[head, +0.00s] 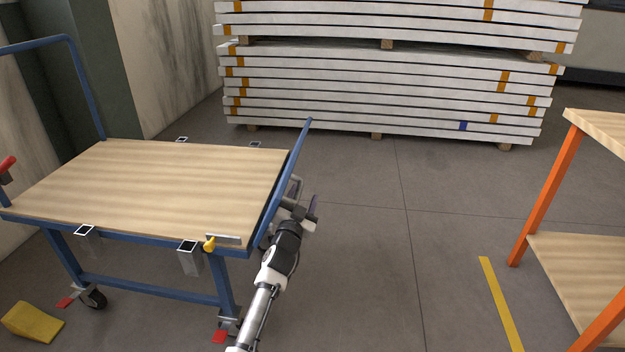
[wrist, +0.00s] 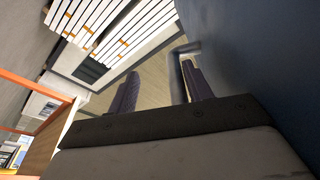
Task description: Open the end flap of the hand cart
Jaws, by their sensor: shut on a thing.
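The hand cart has a blue frame and a wooden deck (head: 165,185). Its end flap (head: 284,178) is a blue panel at the right end, standing up from the deck and leaning outward at the top. In the wrist view the flap (wrist: 270,50) fills the right side as a dark blue surface. My gripper (head: 308,208) is on the flap's outer side, shut on the flap's grey handle (wrist: 181,66), which shows between the fingers (wrist: 158,88). A yellow-tipped latch (head: 209,244) sits at the deck's near right corner. The handle's exact contact with the fingers is partly hidden.
A stack of white panels (head: 385,95) stands behind the cart. An orange-legged workbench (head: 545,195) is at the right. Open grey floor (head: 400,250) lies between, with a yellow stripe (head: 500,300). A yellow wedge (head: 33,322) lies at the near left.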

